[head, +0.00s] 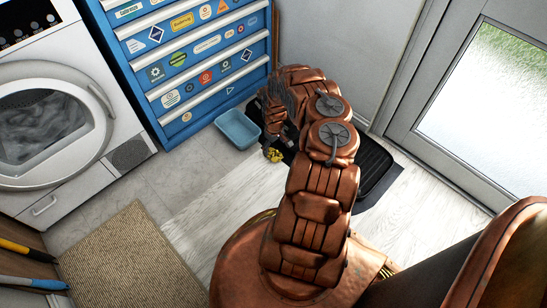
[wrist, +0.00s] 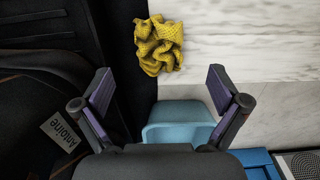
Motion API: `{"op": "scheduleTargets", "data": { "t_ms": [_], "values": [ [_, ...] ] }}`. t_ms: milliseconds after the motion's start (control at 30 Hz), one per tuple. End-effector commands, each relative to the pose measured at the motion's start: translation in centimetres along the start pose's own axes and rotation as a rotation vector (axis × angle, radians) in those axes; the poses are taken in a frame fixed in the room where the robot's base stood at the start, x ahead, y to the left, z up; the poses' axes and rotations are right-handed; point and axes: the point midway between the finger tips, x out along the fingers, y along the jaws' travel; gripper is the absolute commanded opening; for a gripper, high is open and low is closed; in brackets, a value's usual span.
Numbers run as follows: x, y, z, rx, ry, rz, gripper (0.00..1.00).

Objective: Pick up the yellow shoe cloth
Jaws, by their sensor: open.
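The yellow shoe cloth (wrist: 158,45) is a crumpled, knitted-looking heap on the floor in the wrist view, at the border between a black tray or mat and the pale wood floor. In the head view the cloth (head: 274,156) shows as a small yellow patch just below my gripper's end, partly hidden. My gripper (wrist: 161,88) is open and empty, its two fingers wide apart. The cloth lies beyond the fingertips, roughly centred between them in the wrist view. My arm hides much of the floor around it in the head view.
A light-blue basin (head: 238,129) stands beside the cloth, before the blue stickered toolchest (head: 205,85). A black tray (head: 376,172) lies under and right of my arm. A dark item tagged "Antoine" (wrist: 62,131) is at the left. Pale floor (head: 205,205) is clear.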

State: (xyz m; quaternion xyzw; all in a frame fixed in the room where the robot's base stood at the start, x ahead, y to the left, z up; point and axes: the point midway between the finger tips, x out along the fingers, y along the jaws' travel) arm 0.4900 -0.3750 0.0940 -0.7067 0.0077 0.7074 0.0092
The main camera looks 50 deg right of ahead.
Motion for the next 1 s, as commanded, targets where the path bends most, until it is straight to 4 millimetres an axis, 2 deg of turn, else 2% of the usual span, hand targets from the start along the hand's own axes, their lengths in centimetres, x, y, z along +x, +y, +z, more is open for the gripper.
{"op": "scheduleTargets", "data": {
  "t_ms": [33,267,600,867,1000],
  "values": [
    [0.8,0.0,0.0,0.0,0.0,-0.001,0.97],
    [2.1,0.1,-0.1,0.0,0.002,0.002,0.97],
    [6.2,0.1,-0.2,-0.001,0.0,0.0,0.97],
    [6.2,0.2,-0.2,0.0,0.0,0.002,0.97],
    [6.2,0.2,-0.2,0.0,0.0,0.002,0.83]
  ]
}}
